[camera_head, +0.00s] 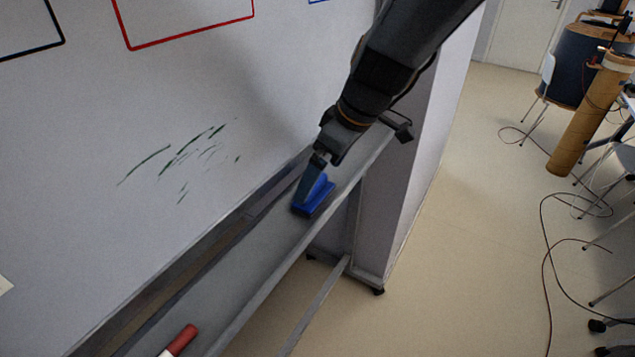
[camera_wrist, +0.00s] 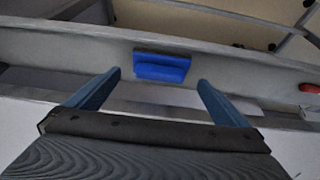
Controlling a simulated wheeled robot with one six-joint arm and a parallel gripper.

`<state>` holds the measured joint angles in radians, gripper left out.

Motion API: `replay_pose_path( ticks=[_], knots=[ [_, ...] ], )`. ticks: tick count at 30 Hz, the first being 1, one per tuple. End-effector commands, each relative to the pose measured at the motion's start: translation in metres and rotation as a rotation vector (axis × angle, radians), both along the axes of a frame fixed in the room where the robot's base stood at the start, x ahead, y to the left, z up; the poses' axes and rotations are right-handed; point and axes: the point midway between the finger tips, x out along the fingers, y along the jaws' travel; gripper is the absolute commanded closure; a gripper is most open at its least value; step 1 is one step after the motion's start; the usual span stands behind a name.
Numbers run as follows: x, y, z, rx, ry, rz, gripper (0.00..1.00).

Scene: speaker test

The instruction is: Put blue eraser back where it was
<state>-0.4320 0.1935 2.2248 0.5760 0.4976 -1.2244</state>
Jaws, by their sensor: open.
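The blue eraser (camera_head: 316,197) lies on the grey tray (camera_head: 238,262) below the whiteboard (camera_head: 90,120), near the tray's right end. In the wrist view the blue eraser (camera_wrist: 162,66) sits on the ledge just beyond the fingertips, between their lines. My gripper (camera_wrist: 158,80) is open, with nothing between its fingers. In the head view my gripper (camera_head: 312,182) comes down from the upper right and hides part of the eraser. I cannot tell from the head view whether a finger touches it.
A red marker (camera_head: 184,340) lies on the tray at lower left; a red end (camera_wrist: 309,88) shows at right in the wrist view. Green strokes (camera_head: 185,155) mark the board. A brown column (camera_head: 578,120), chairs and cables stand at right. The floor (camera_head: 455,230) between is clear.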

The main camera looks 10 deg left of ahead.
Motion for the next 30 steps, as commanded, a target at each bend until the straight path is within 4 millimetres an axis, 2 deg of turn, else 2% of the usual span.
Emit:
replay_pose_path(
  ticks=[9, 18, 23, 25, 28, 30],
  knots=[
    [-0.007, -0.019, 0.05, 0.001, -0.003, -0.001, 0.0],
    [-0.012, -0.028, 0.072, -0.001, 0.0, 0.0, 0.0],
    [-0.012, -0.029, 0.072, -0.002, 0.003, -0.004, 0.0],
    [-0.012, -0.038, 0.066, -0.01, 0.013, -0.039, 0.0],
    [-0.012, -0.07, 0.046, -0.04, 0.053, -0.173, 0.0],
    [-0.016, -0.105, 0.025, -0.07, 0.093, -0.324, 0.0]
  ],
)
